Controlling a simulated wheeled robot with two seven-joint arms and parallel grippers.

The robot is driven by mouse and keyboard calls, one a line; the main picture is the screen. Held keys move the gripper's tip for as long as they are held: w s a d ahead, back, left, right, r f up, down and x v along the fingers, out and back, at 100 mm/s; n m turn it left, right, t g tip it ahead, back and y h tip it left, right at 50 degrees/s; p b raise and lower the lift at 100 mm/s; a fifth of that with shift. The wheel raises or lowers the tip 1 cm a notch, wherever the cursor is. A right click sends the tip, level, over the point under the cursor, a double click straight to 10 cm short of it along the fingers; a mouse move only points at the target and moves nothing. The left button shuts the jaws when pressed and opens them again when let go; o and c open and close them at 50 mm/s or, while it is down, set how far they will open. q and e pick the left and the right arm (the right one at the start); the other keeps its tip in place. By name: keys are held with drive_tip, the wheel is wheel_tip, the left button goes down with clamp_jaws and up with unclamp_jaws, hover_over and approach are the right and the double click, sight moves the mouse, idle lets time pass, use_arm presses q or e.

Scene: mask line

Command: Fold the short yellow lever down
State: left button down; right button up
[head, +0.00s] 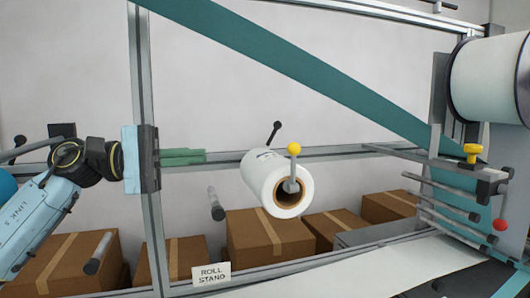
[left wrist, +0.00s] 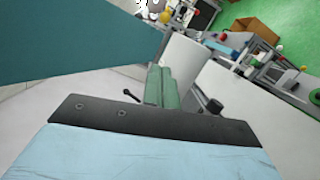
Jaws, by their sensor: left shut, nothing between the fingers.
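The short yellow lever (head: 294,150) has a yellow ball on a short grey stem. It stands upright at the near end of a white roll (head: 262,172), in front of the open brown core, in the head view. My left gripper (head: 204,156) has green fingers pointing right; they are shut and empty, to the left of the roll and apart from the lever. In the left wrist view the shut fingers (left wrist: 162,84) point toward the white roll (left wrist: 186,64); I cannot make out the yellow lever surely there. My right gripper is not in view.
A black-knobbed lever (head: 276,129) stands behind the roll. Grey pegs (head: 216,205) stick out lower left. A slanting teal web (head: 290,62) crosses above. A yellow knob (head: 472,151) and red knob (head: 500,225) are at right. Cardboard boxes (head: 262,236) stand behind the frame.

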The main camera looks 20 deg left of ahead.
use_arm(q)
drive_tip(key=shift+d, duration=0.1)
drive_tip(key=p, duration=0.6)
approach(293, 167)
drive_tip(key=w+d+r, duration=0.2)
drive_tip(key=w, duration=0.1)
drive_tip(key=w+d, duration=0.1)
drive_tip(key=d, duration=0.1)
drive_tip(key=shift+w+r, duration=0.25)
drive_tip(key=shift+r, duration=0.15)
drive_tip(key=shift+s+d+p, duration=0.3)
drive_tip(key=shift+d+p, duration=0.1)
drive_tip(key=shift+d, duration=0.1)
